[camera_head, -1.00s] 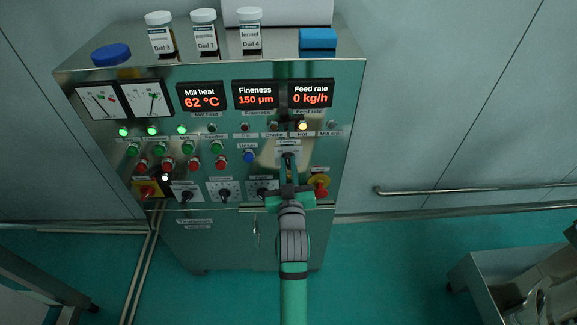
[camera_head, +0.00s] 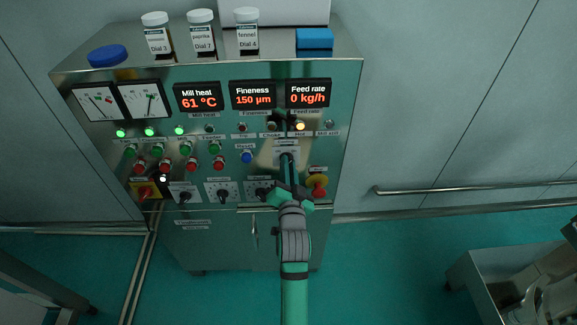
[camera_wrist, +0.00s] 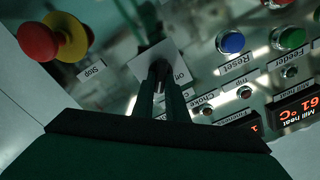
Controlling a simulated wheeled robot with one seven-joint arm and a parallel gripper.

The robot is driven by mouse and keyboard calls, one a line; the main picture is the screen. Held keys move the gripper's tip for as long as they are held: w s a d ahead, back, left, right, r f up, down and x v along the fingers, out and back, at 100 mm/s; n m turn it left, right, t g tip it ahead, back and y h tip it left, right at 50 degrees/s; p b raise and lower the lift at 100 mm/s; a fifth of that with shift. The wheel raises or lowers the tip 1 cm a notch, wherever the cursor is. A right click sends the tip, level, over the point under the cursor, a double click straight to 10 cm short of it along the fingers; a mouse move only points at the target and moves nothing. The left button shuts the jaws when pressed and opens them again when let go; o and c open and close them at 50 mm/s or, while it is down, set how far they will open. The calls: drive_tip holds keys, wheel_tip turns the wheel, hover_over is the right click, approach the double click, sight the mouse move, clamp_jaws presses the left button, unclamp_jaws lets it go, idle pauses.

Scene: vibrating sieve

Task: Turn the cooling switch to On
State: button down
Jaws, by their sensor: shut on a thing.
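The cooling switch is a dark knob on a pale plate (camera_head: 279,150) at the right of the steel control panel. The plate shows in the wrist view (camera_wrist: 144,62), where a label starting with "O" is partly visible beside the knob. My gripper (camera_head: 287,160) reaches up to the knob from below. In the wrist view its two fingers (camera_wrist: 160,76) are shut around the knob, one on each side. The fingers hide most of the knob, so I cannot tell exactly where it points.
A red stop button with yellow collar (camera_head: 318,186) sits just right of my gripper. The blue reset button (camera_head: 247,157) and another black knob (camera_head: 261,194) are left. The Mill heat display (camera_head: 199,96) reads 61 °C. Jars stand on top of the cabinet.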

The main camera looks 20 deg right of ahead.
drive_tip(key=shift+m, duration=0.5)
drive_tip(key=c, duration=1.8)
unclamp_jaws()
drive_tip(key=shift+o, duration=0.2)
drive_tip(key=shift+s, duration=0.15)
drive_tip(key=v, duration=1)
drive_tip(key=shift+s, duration=0.3)
